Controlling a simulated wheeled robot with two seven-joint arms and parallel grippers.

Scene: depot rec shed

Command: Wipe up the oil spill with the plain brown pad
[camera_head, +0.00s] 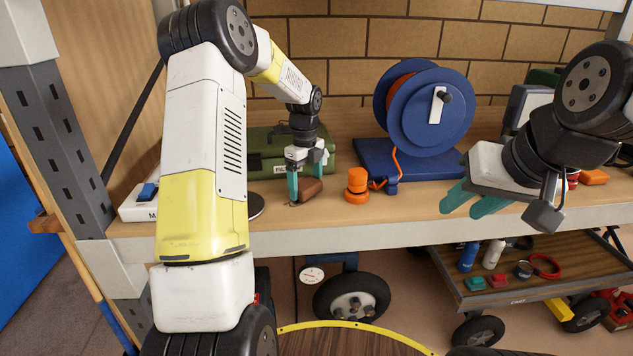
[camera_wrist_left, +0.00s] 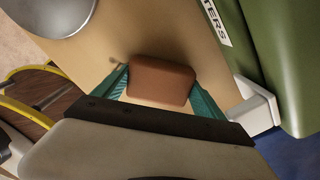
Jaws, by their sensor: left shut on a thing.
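The brown pad (camera_head: 311,190) is a plain block with rounded edges. It is between the teal fingers of my left gripper (camera_head: 307,184), which is shut on it at bench height. The wrist view shows the pad (camera_wrist_left: 162,80) with a finger at each side; I cannot tell whether it touches the bench. A small dark mark (camera_wrist_left: 114,62) on the bench lies beside the left finger in that view; I cannot tell if it is the oil spill. No clear spill shows elsewhere. My right gripper (camera_head: 461,207) is open and empty at the bench's front edge.
A green case (camera_head: 265,148) stands behind the pad. An orange stacked piece (camera_head: 357,185) and a blue hose reel (camera_head: 425,110) are to the right. A round metallic thing (camera_wrist_left: 52,14) lies left of the pad. A cart (camera_head: 520,285) stands below the bench (camera_head: 410,212).

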